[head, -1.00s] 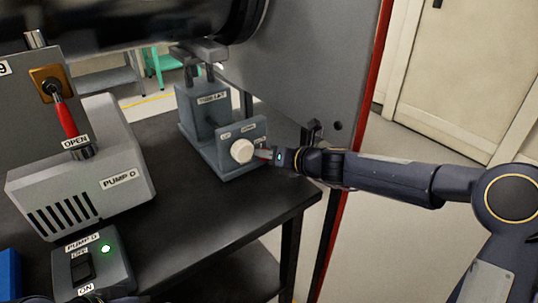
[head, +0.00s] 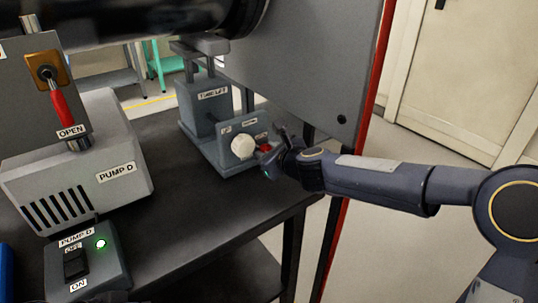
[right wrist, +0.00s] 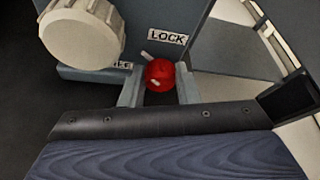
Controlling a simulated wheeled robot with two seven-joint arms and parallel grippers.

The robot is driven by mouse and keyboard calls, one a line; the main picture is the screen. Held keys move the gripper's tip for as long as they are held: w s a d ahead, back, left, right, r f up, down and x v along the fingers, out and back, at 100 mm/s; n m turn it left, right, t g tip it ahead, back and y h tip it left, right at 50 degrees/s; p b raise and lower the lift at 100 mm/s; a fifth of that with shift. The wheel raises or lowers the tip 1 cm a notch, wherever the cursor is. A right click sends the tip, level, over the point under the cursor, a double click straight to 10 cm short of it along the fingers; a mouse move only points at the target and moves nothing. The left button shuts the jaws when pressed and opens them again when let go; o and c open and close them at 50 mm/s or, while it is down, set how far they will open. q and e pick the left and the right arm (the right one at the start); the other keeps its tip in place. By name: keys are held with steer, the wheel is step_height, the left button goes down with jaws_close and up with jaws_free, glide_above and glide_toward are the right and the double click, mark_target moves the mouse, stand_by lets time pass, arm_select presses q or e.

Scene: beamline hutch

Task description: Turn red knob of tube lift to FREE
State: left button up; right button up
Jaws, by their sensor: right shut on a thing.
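The tube lift (head: 205,105) is a grey block with a low control panel at the back right of the dark bench. Its red knob (head: 265,147) sits right of a large white knob (head: 243,147). In the right wrist view the red knob (right wrist: 160,73) is round with white marks. A LOCK label (right wrist: 168,36) is above it; a partly hidden label ending in EE (right wrist: 122,64) is to its left. My right gripper (head: 270,158) is shut on the red knob, its fingers (right wrist: 158,88) on either side. My left gripper is not visible.
Pump D (head: 75,165) and its lit switch box (head: 88,262) stand on the left of the bench (head: 190,200). A large grey panel (head: 310,60) stands behind my right gripper.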

steer(key=n+b, duration=0.1)
steer(key=n+t+h, duration=0.1)
steer(key=shift+s+a+f+n+b, duration=0.1)
steer(key=shift+a+f+n+b, duration=0.05)
steer(key=shift+f+n+b, duration=0.2)
steer(key=shift+r+n+t+h+b, duration=0.1)
steer(key=shift+n+t+h+b, duration=0.4)
steer(key=shift+n+t+b, duration=0.7)
steer(key=shift+n, duration=0.25)
steer(key=o, duration=1)
steer(key=shift+c, duration=0.2)
steer(key=v, duration=0.4)
steer(key=p+v, duration=0.1)
steer(key=v, duration=0.2)
steer(key=shift+r, duration=0.25)
steer(key=shift+s, duration=0.45)
